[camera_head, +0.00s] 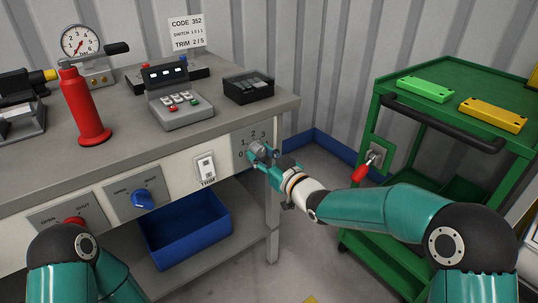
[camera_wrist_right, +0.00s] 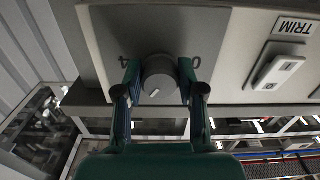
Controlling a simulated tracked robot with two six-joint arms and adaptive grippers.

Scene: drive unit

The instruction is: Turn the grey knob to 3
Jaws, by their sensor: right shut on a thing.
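The grey knob (camera_head: 257,148) sits on the right end panel of the workbench front, with the digits 0, 1, 2 and 3 around it in the head view. My right gripper (camera_head: 262,156) is shut on it. In the right wrist view, which is upside down, the two fingers of the gripper (camera_wrist_right: 159,82) press on opposite sides of the knob (camera_wrist_right: 158,72). A 4 shows at its left and a 0 at its right. A short white mark shows on the knob's face, but I cannot tell which digit it points to. My left gripper is not in view.
A white TRIM switch (camera_head: 205,167) is left of the knob, then a blue knob (camera_head: 142,199) and a red knob (camera_head: 75,221). A blue bin (camera_head: 185,237) stands below. A green cart (camera_head: 381,110) with a red-handled lever (camera_head: 361,172) stands right of the bench.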

